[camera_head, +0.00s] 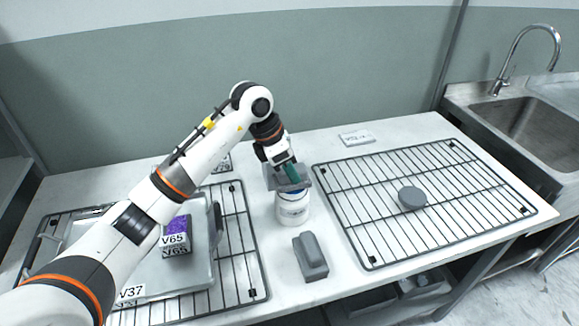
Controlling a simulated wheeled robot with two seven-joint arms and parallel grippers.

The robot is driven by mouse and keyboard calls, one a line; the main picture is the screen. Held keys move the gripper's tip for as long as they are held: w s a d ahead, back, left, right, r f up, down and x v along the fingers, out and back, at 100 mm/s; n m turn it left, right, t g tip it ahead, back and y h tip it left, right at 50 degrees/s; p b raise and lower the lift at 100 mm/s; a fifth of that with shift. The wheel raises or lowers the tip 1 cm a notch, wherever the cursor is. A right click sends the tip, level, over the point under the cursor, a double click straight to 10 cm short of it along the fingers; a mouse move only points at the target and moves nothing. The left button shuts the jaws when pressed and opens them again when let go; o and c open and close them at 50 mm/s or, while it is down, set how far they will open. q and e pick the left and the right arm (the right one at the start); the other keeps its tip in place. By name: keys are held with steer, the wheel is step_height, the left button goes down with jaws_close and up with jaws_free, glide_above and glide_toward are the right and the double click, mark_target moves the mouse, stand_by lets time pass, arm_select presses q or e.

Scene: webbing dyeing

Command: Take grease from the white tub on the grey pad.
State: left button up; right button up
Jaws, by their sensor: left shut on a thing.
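The white tub (292,208) stands upright on the worktop between the two racks, with a blue band near its top. My left gripper (285,164) points down just above the tub and is shut on a green-and-grey pad (298,184). This pad is over the tub's mouth and hides most of it, so I cannot tell whether it touches the contents. Another grey block with a raised grip (310,257) lies on the worktop in front of the tub. My right gripper is not in view.
A wire rack (440,222) at the right carries a round grey lid (412,198). A left rack (246,262) holds a metal tray (188,272) with a purple-topped V65 block (177,236). A label card (357,138) lies at the back. A sink (540,125) is at the far right.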

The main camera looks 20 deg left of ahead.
arm_select(q)
steer(key=shift+s+f+b, duration=0.1)
steer(key=shift+f+b, duration=0.25)
steer(key=shift+f, duration=0.1)
stand_by(1.3)
steer(key=shift+r+p, duration=0.75)
steer(key=shift+r, duration=0.5)
steer(key=shift+r+p, duration=1.35)
steer(key=shift+r, duration=1.1)
steer(key=shift+f, duration=0.1)
